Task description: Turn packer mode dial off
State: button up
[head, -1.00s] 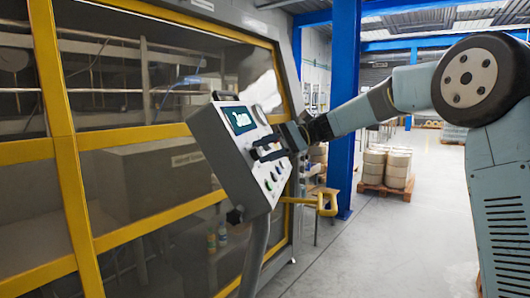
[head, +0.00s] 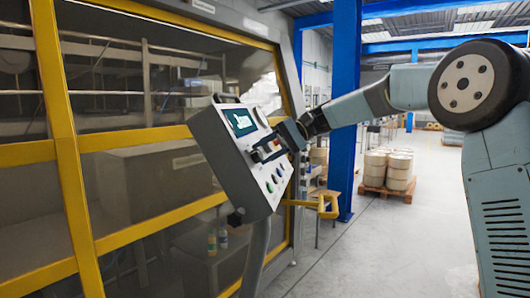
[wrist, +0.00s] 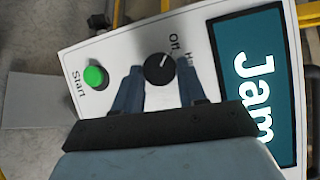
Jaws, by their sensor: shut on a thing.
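The mode dial (wrist: 160,69) is a round black knob with a pale pointer mark on the white panel face. The word Off is printed beside it, and a second label is partly hidden by a finger. The mark points roughly toward the labels; I cannot tell exactly which one. My gripper (wrist: 160,80) has one finger on each side of the dial and is shut on it. In the head view my gripper (head: 267,152) is at the control panel (head: 224,160) and hides the dial.
A screen (wrist: 258,85) reading Jam and a green Start button (wrist: 94,76) flank the dial. The panel stands on a grey post before a yellow-framed glazed machine (head: 65,150).

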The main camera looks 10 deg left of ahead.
jog(key=shift+w+f, duration=0.1)
jog(key=shift+f, duration=0.05)
jog(key=o, duration=0.8)
jog(key=shift+o, duration=1.2)
jog(key=v, duration=1.4)
jog(key=shift+a, duration=0.1)
